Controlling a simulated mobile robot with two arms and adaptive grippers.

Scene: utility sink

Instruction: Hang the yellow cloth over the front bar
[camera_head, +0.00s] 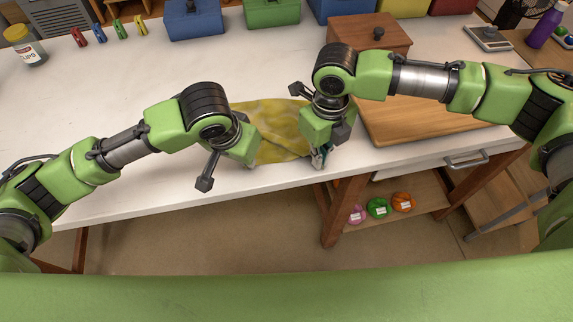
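The yellow cloth (280,128) lies on the white tabletop (120,110) near its front edge, between my two grippers. It looks crumpled, with a fold toward its right side. My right gripper (318,160) points down at the cloth's right front corner, by the table edge. Its fingertips are small and dark, and I cannot tell whether they hold the cloth. My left gripper (250,160) is at the cloth's left side, its fingers mostly hidden behind my wrist. I cannot make out a front bar; a metal handle (466,160) shows on the drawer front at right.
A wooden board (430,115) and a brown wooden box (368,38) stand to the right. Blue and green bins (271,12) line the back. A jar (24,45) and several coloured clips are at the left. Coloured rolls (378,208) sit on a shelf below.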

